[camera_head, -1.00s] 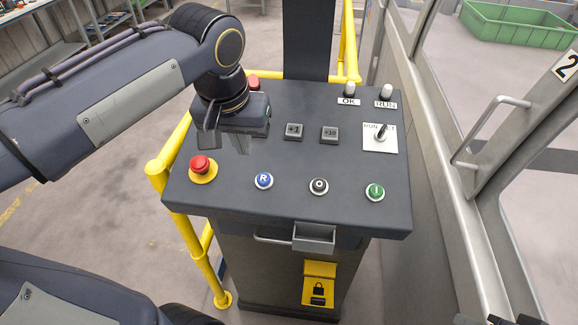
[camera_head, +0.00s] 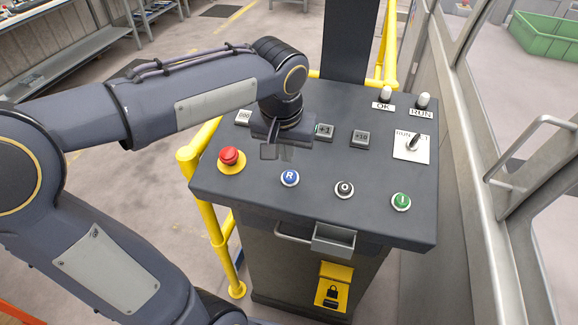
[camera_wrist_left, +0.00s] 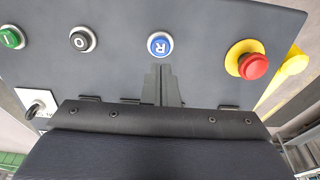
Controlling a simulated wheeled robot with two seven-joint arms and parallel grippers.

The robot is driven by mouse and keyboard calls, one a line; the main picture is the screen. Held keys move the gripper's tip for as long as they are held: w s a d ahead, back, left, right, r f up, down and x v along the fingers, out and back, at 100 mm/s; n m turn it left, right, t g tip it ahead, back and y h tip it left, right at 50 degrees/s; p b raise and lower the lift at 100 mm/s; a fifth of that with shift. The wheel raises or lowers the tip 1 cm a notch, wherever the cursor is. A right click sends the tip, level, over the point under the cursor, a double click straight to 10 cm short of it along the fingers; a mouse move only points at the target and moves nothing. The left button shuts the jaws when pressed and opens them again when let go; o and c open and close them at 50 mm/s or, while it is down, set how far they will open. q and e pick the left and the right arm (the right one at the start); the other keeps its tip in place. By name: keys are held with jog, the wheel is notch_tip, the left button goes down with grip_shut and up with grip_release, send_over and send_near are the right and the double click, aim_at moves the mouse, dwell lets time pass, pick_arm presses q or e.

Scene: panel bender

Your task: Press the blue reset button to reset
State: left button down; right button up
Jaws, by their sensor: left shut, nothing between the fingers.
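The blue reset button (camera_head: 290,177), marked R, sits in a pale ring on the dark sloped control panel (camera_head: 255,195), between the red stop button and the black button. It also shows in the left wrist view (camera_wrist_left: 160,45). My left gripper (camera_head: 287,152) is over the panel, just behind the blue button in the head view. Its fingers are shut and empty. In the left wrist view the shut fingertips (camera_wrist_left: 163,68) point at the blue button and appear just short of it. I cannot tell their exact height above the panel. My right gripper is not in view.
A red mushroom stop button (camera_head: 229,156) stands left of the blue one. A black button (camera_head: 344,188) and a green button (camera_head: 401,201) lie to the right. A key switch (camera_head: 412,143) is at the panel's right. Yellow rails (camera_head: 190,165) flank the console.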

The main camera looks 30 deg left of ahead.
aim_at(290, 176)
pick_arm(q)
jog(key=x, duration=0.6)
jog(key=shift+f+p, duration=0.4)
